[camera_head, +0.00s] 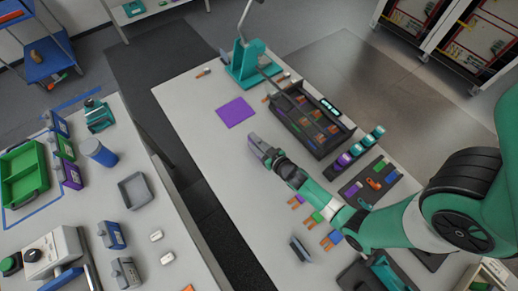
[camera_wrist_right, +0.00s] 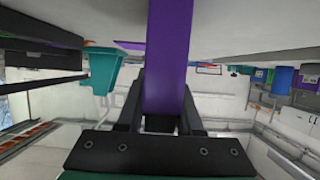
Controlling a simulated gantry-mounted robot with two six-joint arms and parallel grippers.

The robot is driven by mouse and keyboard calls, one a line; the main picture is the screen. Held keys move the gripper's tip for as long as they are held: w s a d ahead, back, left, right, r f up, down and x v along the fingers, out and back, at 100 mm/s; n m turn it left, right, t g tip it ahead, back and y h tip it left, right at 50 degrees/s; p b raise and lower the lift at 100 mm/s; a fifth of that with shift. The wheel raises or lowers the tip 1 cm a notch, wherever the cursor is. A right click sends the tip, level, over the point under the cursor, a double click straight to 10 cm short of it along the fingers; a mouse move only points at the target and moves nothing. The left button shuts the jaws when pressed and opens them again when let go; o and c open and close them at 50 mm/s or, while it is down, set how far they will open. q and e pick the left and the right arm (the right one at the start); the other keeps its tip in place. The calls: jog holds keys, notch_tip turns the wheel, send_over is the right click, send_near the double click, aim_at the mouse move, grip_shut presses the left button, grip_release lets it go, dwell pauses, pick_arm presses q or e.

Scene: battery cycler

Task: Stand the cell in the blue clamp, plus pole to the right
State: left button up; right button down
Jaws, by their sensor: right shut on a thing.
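My right gripper (camera_head: 266,152) is above the middle of the central table, with its arm coming in from the right. It is shut on a long purple cell (camera_wrist_right: 167,60), which stands out between the fingers in the wrist view; its pole marks cannot be read. In the head view the cell (camera_head: 255,144) shows as a small grey-purple piece at the fingertips. A small blue block with orange prongs (camera_head: 335,236), perhaps the blue clamp, lies in a row with a green one (camera_head: 317,216) and a purple one (camera_head: 297,200), beside my right forearm. My left gripper is out of view.
A black rack (camera_head: 337,139) stands close right of the gripper. A teal stand (camera_head: 246,70) is behind it, with a purple mat (camera_head: 237,111) on the table. A small dark panel (camera_head: 300,249) is near the front. The table's left side is clear.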

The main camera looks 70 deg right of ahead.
aim_at(260, 142)
dwell(0.5)
jog(key=shift+r, duration=0.1)
jog(key=shift+r, duration=0.1)
notch_tip(260, 142, up, 4)
jog(key=p, duration=0.3)
jog(key=s+a+r+b, duration=0.2)
jog(key=s+a+r, duration=0.6)
jog(key=a, duration=0.3)
jog(key=shift+s+r+b, duration=0.3)
jog(key=shift+s+r, duration=0.1)
